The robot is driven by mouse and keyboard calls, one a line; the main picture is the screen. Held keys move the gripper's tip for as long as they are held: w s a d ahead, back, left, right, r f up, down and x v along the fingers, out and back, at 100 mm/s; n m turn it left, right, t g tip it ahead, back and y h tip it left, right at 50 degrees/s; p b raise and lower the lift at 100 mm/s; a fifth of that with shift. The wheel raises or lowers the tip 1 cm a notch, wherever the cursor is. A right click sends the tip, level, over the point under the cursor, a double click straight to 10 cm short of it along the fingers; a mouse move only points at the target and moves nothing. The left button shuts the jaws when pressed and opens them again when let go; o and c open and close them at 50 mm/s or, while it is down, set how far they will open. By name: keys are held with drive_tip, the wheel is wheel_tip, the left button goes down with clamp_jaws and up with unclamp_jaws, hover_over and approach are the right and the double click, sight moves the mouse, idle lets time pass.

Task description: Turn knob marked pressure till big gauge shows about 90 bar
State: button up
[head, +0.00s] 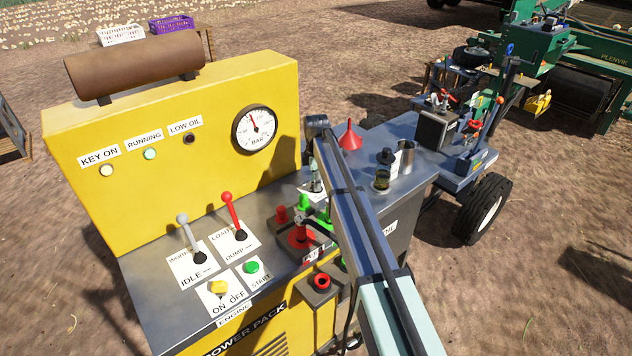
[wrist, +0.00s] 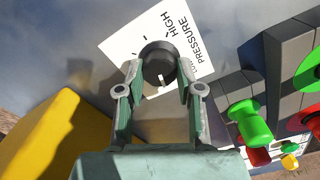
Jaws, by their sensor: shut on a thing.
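The big gauge (head: 255,130) marked BAR is on the yellow panel in the head view. Its needle points up, slightly left of the top; the numbers are too small to read. In the wrist view the black round knob (wrist: 157,60) sits on a white label (wrist: 130,38) reading PRESSURE, HIGH and, partly covered, LOW. The knob's white mark faces down toward my gripper's base. My gripper (wrist: 159,72) is shut on the knob, one finger on each side. In the head view my arm hides most of the knob.
Red and green couplings (wrist: 250,120) stand close to the right of my gripper. A yellow housing (wrist: 50,140) lies at lower left in the wrist view. In the head view, a red lever (head: 228,205), grey lever (head: 184,225) and red funnel (head: 350,138) stand on the bench.

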drive_tip(key=o, duration=1.2)
drive_tip(key=shift+f, duration=0.1)
drive_tip(key=shift+c, duration=0.2)
wheel_tip(320, 180, up, 12)
